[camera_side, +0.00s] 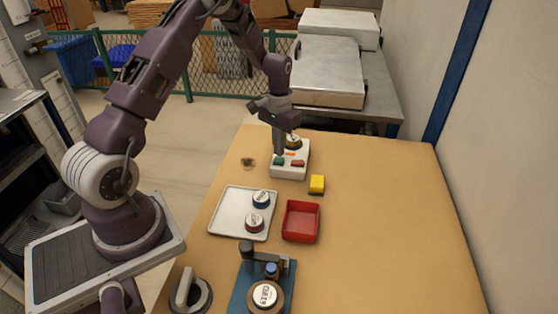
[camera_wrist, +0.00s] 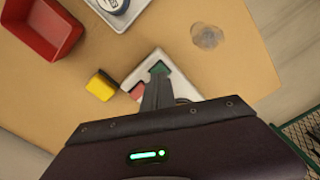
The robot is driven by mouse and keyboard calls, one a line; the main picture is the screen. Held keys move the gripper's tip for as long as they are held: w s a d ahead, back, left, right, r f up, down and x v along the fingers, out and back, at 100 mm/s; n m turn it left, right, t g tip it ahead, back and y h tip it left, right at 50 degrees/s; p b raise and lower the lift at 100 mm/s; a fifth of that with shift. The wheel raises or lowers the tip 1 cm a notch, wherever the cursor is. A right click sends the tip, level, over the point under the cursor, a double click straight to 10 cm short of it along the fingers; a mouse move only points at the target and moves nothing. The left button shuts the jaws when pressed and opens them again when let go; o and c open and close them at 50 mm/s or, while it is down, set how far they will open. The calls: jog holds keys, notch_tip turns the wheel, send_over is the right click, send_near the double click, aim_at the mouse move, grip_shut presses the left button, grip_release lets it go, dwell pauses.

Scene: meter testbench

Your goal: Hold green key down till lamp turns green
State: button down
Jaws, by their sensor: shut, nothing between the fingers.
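The white test box (camera_side: 289,171) stands at the far end of the table, with a dark round meter (camera_side: 294,142) at its back. On its top are a green key (camera_side: 278,161), a red key (camera_side: 298,163) and a small orange strip (camera_side: 290,153), which may be the lamp; no green light shows there. My gripper (camera_side: 279,153) is shut and empty, pointing down with its tips at the green key. In the wrist view the tips (camera_wrist: 158,76) overlap the edge of the green key (camera_wrist: 160,67). I cannot tell whether the key is pressed down. The red key (camera_wrist: 138,91) is partly hidden.
A yellow block (camera_side: 317,184) lies just right of the box. A red tray (camera_side: 301,222) and a white tray (camera_side: 230,213) with two round meters are nearer. A blue fixture (camera_side: 246,288) stands at the front. The table's right side is clear.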

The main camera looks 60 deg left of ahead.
jog(key=shift+f, duration=0.15)
dwell(0.4)
jog(key=shift+f, duration=0.9)
jog(key=shift+r, duration=0.15)
dwell(0.9)
jog(key=shift+r, duration=2.9)
